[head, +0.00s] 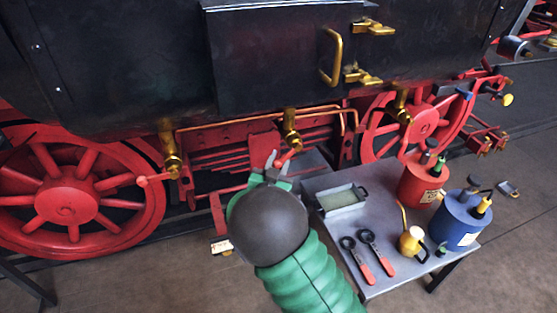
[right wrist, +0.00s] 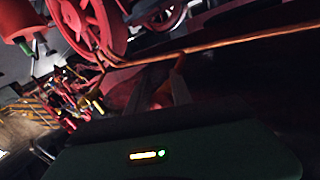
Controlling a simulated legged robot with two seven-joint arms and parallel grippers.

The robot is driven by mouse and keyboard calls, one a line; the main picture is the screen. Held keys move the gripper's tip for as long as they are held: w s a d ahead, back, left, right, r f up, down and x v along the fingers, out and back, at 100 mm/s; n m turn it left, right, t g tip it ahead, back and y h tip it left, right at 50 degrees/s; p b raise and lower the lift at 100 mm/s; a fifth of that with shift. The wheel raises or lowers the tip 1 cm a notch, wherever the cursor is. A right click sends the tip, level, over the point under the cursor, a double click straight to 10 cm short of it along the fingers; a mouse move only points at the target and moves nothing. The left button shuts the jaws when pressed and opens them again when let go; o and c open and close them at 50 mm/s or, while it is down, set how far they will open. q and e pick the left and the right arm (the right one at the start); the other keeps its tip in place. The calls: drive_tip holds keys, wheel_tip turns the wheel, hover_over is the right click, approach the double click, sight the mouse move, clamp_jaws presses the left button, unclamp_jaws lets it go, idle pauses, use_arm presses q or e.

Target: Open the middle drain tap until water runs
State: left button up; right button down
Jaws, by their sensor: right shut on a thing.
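The middle drain tap (head: 291,132) is a brass tap hanging under the black tank of the locomotive. Its red lever (head: 287,157) slants down and left from the tap's lower end. My right gripper (head: 276,162) is at this lever, with its grey fingers shut on it. The gripper's green and dark grey wrist hides part of what lies below. In the right wrist view the fingers (right wrist: 163,88) are dark, with an orange-red piece between them. No stream of water shows at the tap. My left gripper is not in view.
A left brass tap (head: 172,158) with a red lever and a right brass tap (head: 402,105) hang alongside. A copper pipe (head: 240,119) runs behind. The grey table (head: 345,236) at right bears a tray (head: 342,198), red can (head: 417,183), blue can (head: 458,222), oiler and two wrenches.

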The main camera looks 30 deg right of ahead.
drive_tip(key=shift+s+d+r+n+t+h+b, duration=0.1)
drive_tip(key=shift+d+r+n+t+h+b, duration=0.2)
drive_tip(key=shift+d+n+h+b, duration=0.35)
idle(0.4)
drive_tip(key=shift+s+d+f+n+t+h+b, duration=0.1)
drive_tip(key=shift+d+f+n+t+h+b, duration=0.15)
drive_tip(key=shift+d+n+t+b, duration=0.45)
idle(1.6)
drive_tip(key=c, duration=1.3)
unclamp_jaws()
drive_tip(key=shift+a, duration=0.15)
drive_tip(key=shift+o, duration=0.8)
drive_tip(key=shift+s+f, duration=0.1)
drive_tip(key=shift+s, duration=0.1)
drive_tip(key=shift+f, duration=0.1)
drive_tip(key=shift+w+n, duration=0.1)
drive_tip(key=shift+n, duration=0.15)
